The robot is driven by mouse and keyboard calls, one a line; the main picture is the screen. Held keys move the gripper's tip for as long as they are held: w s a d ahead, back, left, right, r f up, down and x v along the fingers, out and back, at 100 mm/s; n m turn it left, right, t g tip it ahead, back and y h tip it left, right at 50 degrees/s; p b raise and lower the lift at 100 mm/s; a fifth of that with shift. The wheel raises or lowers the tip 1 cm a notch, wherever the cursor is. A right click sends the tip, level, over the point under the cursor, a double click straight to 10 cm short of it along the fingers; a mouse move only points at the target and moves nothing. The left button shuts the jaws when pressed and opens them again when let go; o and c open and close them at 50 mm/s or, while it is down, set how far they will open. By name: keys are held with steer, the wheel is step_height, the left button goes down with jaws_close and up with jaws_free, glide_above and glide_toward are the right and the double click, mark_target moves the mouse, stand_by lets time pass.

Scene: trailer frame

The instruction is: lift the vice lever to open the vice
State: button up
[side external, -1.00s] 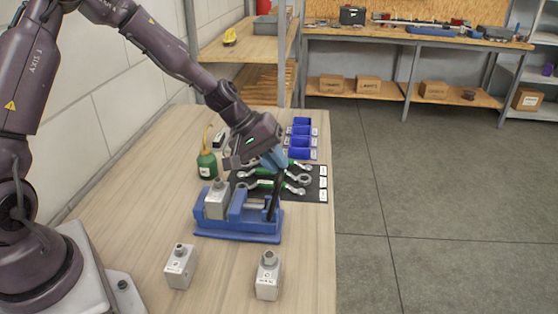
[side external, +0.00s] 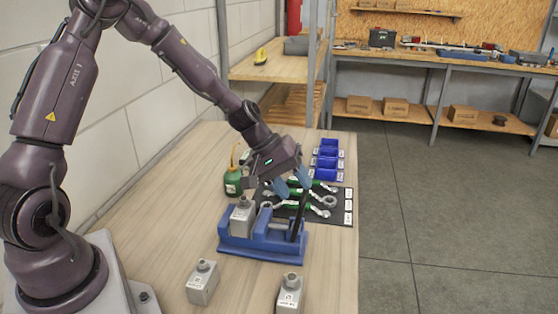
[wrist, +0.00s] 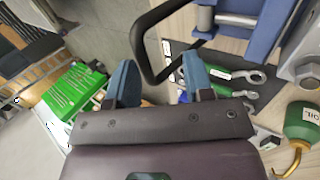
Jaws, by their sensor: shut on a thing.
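The blue vice (side external: 262,246) sits on the wooden bench with a grey metal block (side external: 242,216) at its left end. Its black lever (side external: 299,215) stands steeply up at the right end, leaning slightly. My gripper (side external: 292,184) is at the top of the lever, its two blue fingers set apart. In the wrist view, the black loop of the lever (wrist: 139,42) lies between the fingers of my gripper (wrist: 160,78), and I am shut on it. The exact finger contact is hard to see. Part of the vice (wrist: 268,30) shows at the upper right there.
Two grey blocks (side external: 202,283) (side external: 290,294) stand in front of the vice. Behind it are a black mat with green-handled wrenches (side external: 325,187), blue bins (side external: 327,160) and a green oil can (side external: 233,182). Bare bench (side external: 150,200) lies left of the vice.

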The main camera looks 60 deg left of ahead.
steer(key=v, duration=1.2)
